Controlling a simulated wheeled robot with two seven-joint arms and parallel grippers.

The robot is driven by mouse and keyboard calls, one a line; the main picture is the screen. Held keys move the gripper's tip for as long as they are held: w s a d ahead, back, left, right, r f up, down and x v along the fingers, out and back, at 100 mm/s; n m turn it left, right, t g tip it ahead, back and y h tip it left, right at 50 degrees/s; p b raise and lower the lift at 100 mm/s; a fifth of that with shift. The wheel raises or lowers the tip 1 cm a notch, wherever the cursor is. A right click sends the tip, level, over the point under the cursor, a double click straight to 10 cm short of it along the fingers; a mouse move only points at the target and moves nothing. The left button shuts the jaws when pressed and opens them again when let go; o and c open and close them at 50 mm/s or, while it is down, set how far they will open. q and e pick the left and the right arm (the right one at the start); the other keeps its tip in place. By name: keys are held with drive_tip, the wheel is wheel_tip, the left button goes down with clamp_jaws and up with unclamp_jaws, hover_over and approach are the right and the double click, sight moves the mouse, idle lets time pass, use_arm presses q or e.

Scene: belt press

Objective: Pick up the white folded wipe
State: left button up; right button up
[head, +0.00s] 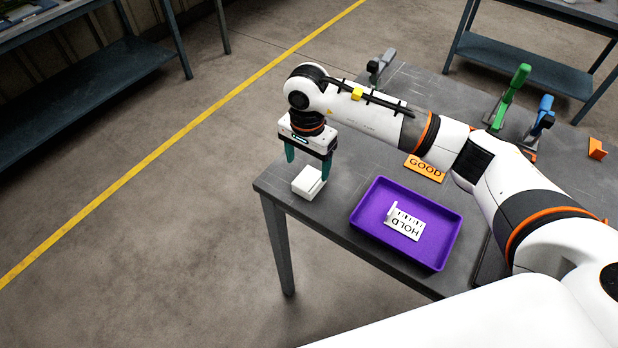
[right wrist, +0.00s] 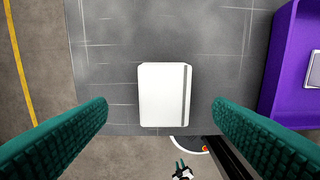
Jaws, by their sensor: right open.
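The white folded wipe (head: 307,184) lies on the grey table near its left corner in the head view. It is a small white block with a grey line along one side, and it also shows in the middle of the right wrist view (right wrist: 164,95). My right gripper (head: 308,170) is open above the wipe, with its green fingers pointing down. In the right wrist view the fingers (right wrist: 160,118) stand on either side of the wipe, apart from it. My left gripper is in neither view.
A purple tray (head: 362,222) with a HOLD card (head: 405,225) stands right of the wipe. An orange GOOD sign (head: 425,169) lies behind it. Green (head: 512,92) and blue (head: 543,117) handled clamps stand farther back. The table edge is close to the wipe.

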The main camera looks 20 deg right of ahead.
sight(309, 178)
drive_tip(key=f, duration=0.1)
drive_tip(key=f+p, duration=0.1)
drive_tip(key=f, duration=0.1)
drive_tip(key=f+p, duration=0.1)
drive_tip(key=shift+s+d+f, duration=0.15)
drive_tip(key=shift+s, duration=0.1)
drive_tip(key=shift+f, duration=0.25)
drive_tip(key=shift+w+f, duration=0.1)
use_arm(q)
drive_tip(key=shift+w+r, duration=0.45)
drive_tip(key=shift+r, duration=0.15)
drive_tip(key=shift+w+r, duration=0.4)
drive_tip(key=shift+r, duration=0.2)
use_arm(e)
drive_tip(key=c, duration=1)
drive_tip(key=shift+c, duration=0.2)
